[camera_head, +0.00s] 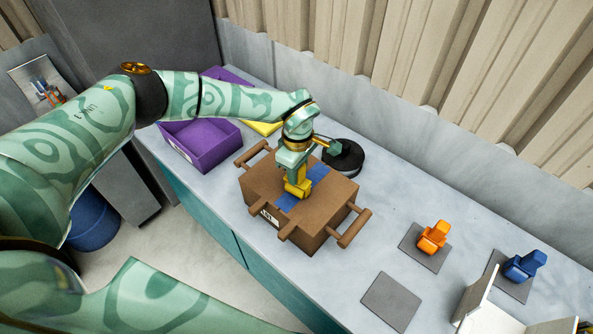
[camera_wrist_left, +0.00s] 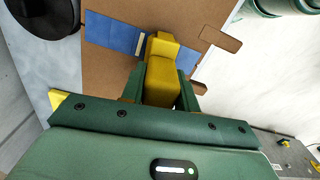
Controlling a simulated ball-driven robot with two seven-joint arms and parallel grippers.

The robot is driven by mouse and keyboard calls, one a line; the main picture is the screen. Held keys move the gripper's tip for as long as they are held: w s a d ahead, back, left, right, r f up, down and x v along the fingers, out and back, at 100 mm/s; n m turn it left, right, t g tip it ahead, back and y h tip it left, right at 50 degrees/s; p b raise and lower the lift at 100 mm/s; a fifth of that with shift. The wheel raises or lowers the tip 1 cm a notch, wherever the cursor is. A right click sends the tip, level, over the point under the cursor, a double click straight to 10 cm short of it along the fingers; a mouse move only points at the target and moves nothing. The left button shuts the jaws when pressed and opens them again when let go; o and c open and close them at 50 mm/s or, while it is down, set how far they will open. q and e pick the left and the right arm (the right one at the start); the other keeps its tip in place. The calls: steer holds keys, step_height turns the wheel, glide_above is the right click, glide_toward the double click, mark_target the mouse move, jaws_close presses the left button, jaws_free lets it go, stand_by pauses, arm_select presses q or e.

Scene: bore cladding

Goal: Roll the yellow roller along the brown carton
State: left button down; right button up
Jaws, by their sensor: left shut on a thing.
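The brown carton (camera_head: 257,187) stands on the bench, with brown bars along two sides and a blue strip (camera_head: 317,172) across its top. My left gripper (camera_head: 296,174) points down over the carton's top and is shut on the yellow roller (camera_head: 298,188). In the left wrist view the roller (camera_wrist_left: 162,68) sits between the green fingers, over the blue strip (camera_wrist_left: 115,34), and hides part of it. The carton top (camera_wrist_left: 118,75) shows behind it. The roller looks at or very near the top; exact contact is hidden. My right gripper is not in view.
A purple bin (camera_head: 205,146) and a yellow item (camera_head: 262,128) are behind left. A black round object (camera_head: 343,158) stands just behind the carton. An orange item (camera_head: 432,237) and a blue item (camera_head: 525,265) rest on grey pads to the right. An empty grey pad (camera_head: 391,301) lies nearer.

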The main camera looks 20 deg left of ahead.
arm_select(q)
steer(key=shift+w+d+f+b, duration=0.1)
steer(key=shift+w+d+b, duration=0.1)
steer(key=shift+w+b, duration=0.4)
steer(key=shift+w+d+f+b, duration=0.1)
steer(key=shift+w+d+b, duration=0.1)
steer(key=shift+w+b, duration=0.4)
steer(key=shift+r, duration=0.1)
step_height(320, 180, up, 6)
steer(key=p, duration=0.4)
steer(key=shift+p, duration=0.4)
steer(key=shift+w, duration=0.15)
